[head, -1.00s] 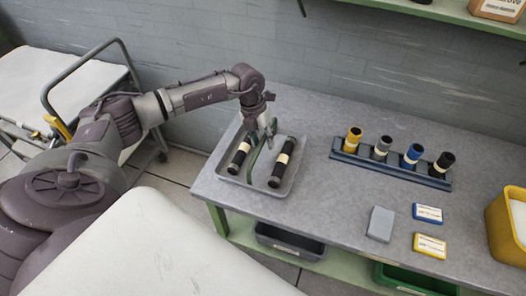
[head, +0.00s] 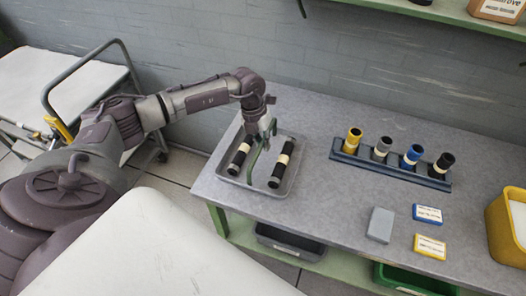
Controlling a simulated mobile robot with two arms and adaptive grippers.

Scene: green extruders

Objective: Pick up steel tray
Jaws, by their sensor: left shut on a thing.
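The steel tray (head: 235,180) is a shallow grey tray at the left end of the grey workbench. Two black cylinders with cream bands lie in it, a left one (head: 239,159) and a right one (head: 282,170). A green handle (head: 254,163) rises between them. My left gripper (head: 262,138) is above the tray, shut on the green handle at its top. I cannot tell whether the tray is clear of the bench top. My right gripper is not in view.
A blue rack (head: 345,157) with yellow, grey, blue and black cylinders stands to the right. A grey block (head: 380,225), a blue box (head: 427,213) and a yellow box (head: 430,246) lie in front. A yellow bin (head: 500,228) is at the right edge. Bench between tray and rack is clear.

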